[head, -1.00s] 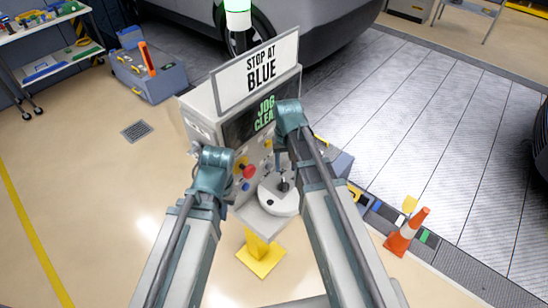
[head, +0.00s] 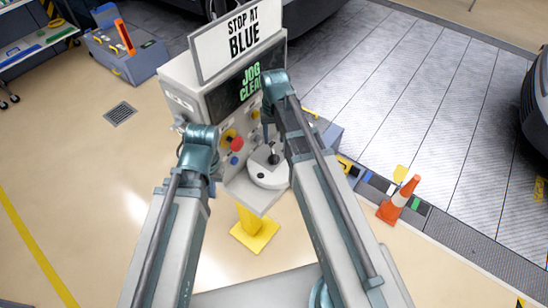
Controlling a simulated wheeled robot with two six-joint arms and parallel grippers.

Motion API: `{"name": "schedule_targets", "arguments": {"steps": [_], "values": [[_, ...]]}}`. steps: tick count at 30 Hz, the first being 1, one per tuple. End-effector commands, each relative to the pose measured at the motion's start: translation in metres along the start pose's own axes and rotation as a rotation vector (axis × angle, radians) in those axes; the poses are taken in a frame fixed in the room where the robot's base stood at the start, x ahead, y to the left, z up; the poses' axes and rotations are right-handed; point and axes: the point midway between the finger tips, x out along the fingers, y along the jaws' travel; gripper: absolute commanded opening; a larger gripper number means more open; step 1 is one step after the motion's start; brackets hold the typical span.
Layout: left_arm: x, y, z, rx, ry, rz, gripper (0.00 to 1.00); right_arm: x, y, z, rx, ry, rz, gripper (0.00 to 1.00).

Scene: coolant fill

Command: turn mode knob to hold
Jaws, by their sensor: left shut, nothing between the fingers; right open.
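The control console (head: 185,90) stands ahead with a slanted panel of knobs and buttons. A red button (head: 236,144) on yellow and a blue button (head: 234,160) show on the panel. I cannot tell which control is the mode knob; its marks are too small or hidden behind my arms. My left gripper (head: 181,124) is shut and empty at the console's left side, mostly hidden by its wrist. My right gripper (head: 268,130) is open and points down over the panel's right part, above a black joystick (head: 273,157) on a white round base (head: 268,176).
A sign (head: 238,42) reading "STOP AT BLUE" tops the console, above a dark screen (head: 246,85) with green "JOG CLEAR" text. A yellow foot (head: 255,234) carries the console. An orange cone (head: 398,200) stands right.

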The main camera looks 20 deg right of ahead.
Motion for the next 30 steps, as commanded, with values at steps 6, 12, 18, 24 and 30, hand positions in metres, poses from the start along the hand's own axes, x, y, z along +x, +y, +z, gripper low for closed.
{"name": "schedule_targets", "arguments": {"steps": [6, 12, 18, 24, 30], "values": [[0.04, 0.004, -0.002, 0.007, 0.0, -0.001, 0.0, 0.04, 0.0, 0.0, 0.0, 0.0, 0.0, 0.49], [0.068, 0.006, -0.004, 0.013, 0.0, -0.002, 0.0, 0.068, 0.0, 0.0, 0.0, 0.0, 0.0, 0.49], [0.086, 0.008, -0.005, 0.012, 0.0, -0.003, 0.0, 0.086, 0.0, 0.0, 0.0, 0.0, 0.0, 0.49], [0.088, 0.008, -0.005, 0.012, 0.0, -0.002, 0.0, 0.089, 0.0, 0.0, 0.0, 0.0, 0.0, 0.49], [0.087, 0.008, -0.005, 0.011, 0.0, -0.002, 0.0, 0.088, 0.0, 0.0, 0.0, 0.0, 0.0, 0.43]]}}
